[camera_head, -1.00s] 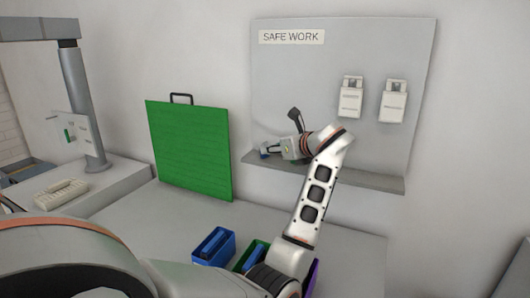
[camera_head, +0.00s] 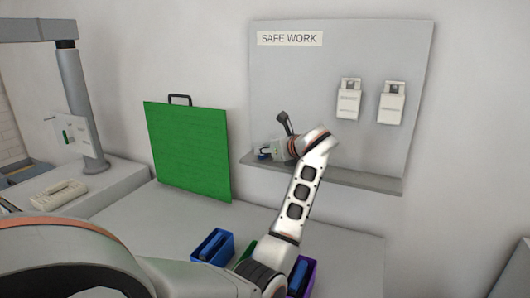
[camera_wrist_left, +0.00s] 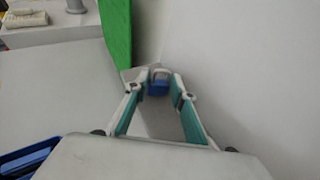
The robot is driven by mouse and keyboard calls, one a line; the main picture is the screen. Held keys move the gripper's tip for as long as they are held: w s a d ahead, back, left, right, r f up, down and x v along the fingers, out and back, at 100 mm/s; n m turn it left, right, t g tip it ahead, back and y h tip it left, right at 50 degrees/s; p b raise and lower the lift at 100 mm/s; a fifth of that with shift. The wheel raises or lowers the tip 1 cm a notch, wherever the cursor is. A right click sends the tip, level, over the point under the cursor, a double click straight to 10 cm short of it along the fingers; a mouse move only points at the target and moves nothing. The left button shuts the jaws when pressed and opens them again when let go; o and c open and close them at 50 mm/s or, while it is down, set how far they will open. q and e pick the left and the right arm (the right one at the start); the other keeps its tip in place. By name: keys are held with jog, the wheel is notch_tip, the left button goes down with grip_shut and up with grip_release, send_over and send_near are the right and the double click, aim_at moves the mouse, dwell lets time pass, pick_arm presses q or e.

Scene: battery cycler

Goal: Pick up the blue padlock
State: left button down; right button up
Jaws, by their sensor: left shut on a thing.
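The blue padlock (camera_head: 264,154) is at the left end of the grey shelf under the SAFE WORK board. It also shows in the left wrist view (camera_wrist_left: 158,87), with a blue body and a pale shackle. My left gripper (camera_head: 268,151) is at the shelf's left end, and in the left wrist view its fingertips (camera_wrist_left: 161,80) are on either side of the padlock. The gripper is shut on the padlock. I cannot tell whether the padlock touches the shelf. My right gripper is not in view.
The shelf (camera_head: 350,181) is bare to the right of my arm. A green panel (camera_head: 188,150) stands to the left. Blue (camera_head: 212,246) and purple (camera_head: 306,279) bins stand on the counter below my arm.

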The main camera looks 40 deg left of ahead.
pick_arm(q)
jog(key=shift+s+r, duration=0.15)
jog(key=shift+r, duration=0.3)
notch_tip(320, 180, up, 6)
jog(key=b, duration=0.1)
jog(key=s+d+b, duration=0.1)
jog(key=s+d, duration=0.2)
jog(key=s, duration=0.6)
jog(key=s+d+b, duration=0.1)
jog(key=s+d, duration=0.2)
jog(key=s, duration=0.6)
jog(key=shift+s+b, duration=0.35)
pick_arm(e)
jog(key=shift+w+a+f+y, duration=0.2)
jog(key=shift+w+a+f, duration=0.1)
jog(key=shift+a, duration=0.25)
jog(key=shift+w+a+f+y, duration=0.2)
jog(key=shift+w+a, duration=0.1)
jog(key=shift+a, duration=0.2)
pick_arm(q)
jog(key=shift+s, duration=0.1)
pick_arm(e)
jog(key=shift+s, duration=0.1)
